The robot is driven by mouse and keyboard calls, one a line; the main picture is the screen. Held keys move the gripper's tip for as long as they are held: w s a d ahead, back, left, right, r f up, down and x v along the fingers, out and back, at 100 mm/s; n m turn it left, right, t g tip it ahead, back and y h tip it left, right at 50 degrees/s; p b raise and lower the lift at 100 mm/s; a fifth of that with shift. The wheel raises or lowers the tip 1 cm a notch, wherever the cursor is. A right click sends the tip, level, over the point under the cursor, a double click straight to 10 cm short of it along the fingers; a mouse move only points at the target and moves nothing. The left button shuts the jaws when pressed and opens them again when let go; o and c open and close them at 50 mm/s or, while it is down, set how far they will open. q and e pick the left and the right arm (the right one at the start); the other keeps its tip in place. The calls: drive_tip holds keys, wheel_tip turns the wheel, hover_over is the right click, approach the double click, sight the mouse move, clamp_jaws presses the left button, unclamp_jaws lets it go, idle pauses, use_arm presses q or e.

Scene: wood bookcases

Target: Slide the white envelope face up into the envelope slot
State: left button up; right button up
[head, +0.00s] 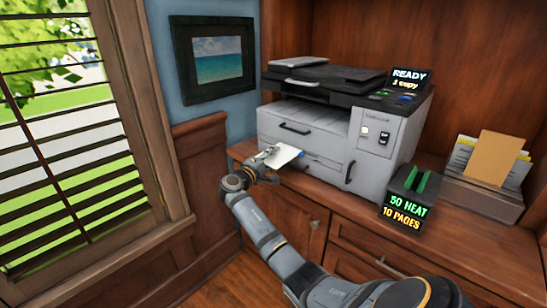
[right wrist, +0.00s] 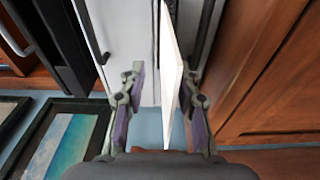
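The white envelope (head: 281,155) lies roughly flat at the lower front of the grey printer (head: 310,125), with a small blue mark near its printer-side end. In the right wrist view the envelope (right wrist: 171,75) shows nearly edge-on, its far end at a dark slot in the printer's pale front. I cannot tell how far it is inside. My right gripper (head: 262,163) is around the envelope's outer end. In the right wrist view its fingers (right wrist: 168,112) stand apart on either side, with a visible gap on the left. My left gripper is not in view.
The wooden counter (head: 345,200) runs below the printer. A small box reading "50 NEAT 10 PAGES" (head: 405,209) and a paper holder (head: 480,195) stand to the right. A framed sea picture (head: 219,62) hangs on the wall. A window with blinds is at left.

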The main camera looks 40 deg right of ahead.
drive_tip(key=v, duration=1.1)
drive_tip(key=shift+a, duration=0.3)
drive_tip(key=shift+f, duration=0.1)
